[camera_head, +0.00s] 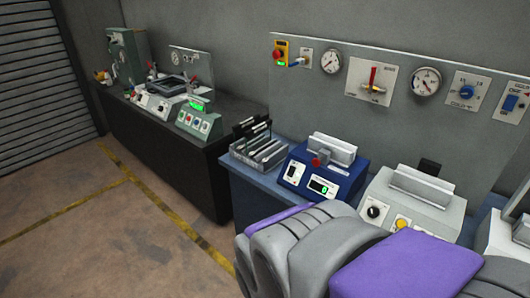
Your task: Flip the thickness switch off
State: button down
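No label reading "thickness" is legible, so I cannot tell for certain which switch is the thickness switch. A blue instrument (345,182) on the bench has a white-framed rocker switch (292,171) on its front, left of a lit green display (322,187). A red knob (319,161) sits above them. The switch's position is too small to read. Another switch, blue in a white plate (511,103), is on the wall panel at the far right. My grey and purple arm fills the bottom right. My gripper's fingers do not show.
A blue bench (229,189) carries a slotted rack (258,158) and a pale instrument (413,207) right of the blue one. My arm hides part of the bench front. A black bench (170,148) stands at the left. The floor (95,235) at lower left is clear.

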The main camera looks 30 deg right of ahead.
aim_at(290, 173)
jog(key=i+l, duration=0.2)
jog(key=l, duration=0.15)
jog(key=i+l, duration=0.2)
jog(key=l, duration=0.2)
jog(key=i+l, duration=0.2)
jog(key=l, duration=0.15)
jog(key=i+l, duration=0.2)
jog(key=l, duration=0.2)
